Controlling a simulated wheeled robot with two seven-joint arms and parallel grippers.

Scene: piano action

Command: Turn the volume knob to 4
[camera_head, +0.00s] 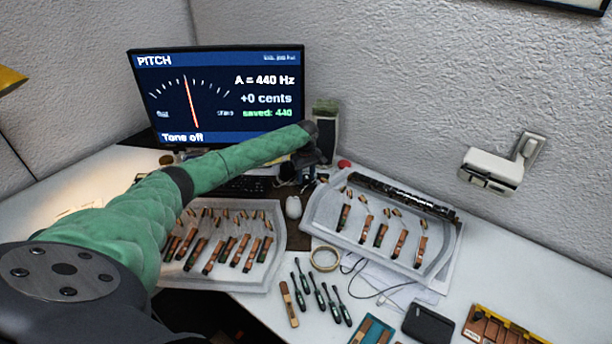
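No volume knob can be made out. A small dark speaker-like box (327,118) stands right of the monitor, and its lower front is partly covered by my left wrist. My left arm, in a green sleeve, reaches across from the lower left. My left gripper (298,178) points down at the desk in front of this box. The gripper is dark and small here, so I cannot tell whether its fingers are open or touch anything. The monitor (217,95) shows "PITCH", "A = 440 Hz", "+0 cents" and "Tone off". My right gripper is not in view.
Two clear trays of piano action parts, a left tray (277,212) and a right tray (318,213), flank a white mouse (293,207). A keyboard (247,187) lies partly under my arm. A tape ring (325,259), several screwdrivers (319,299) and a black pouch (428,324) lie in front.

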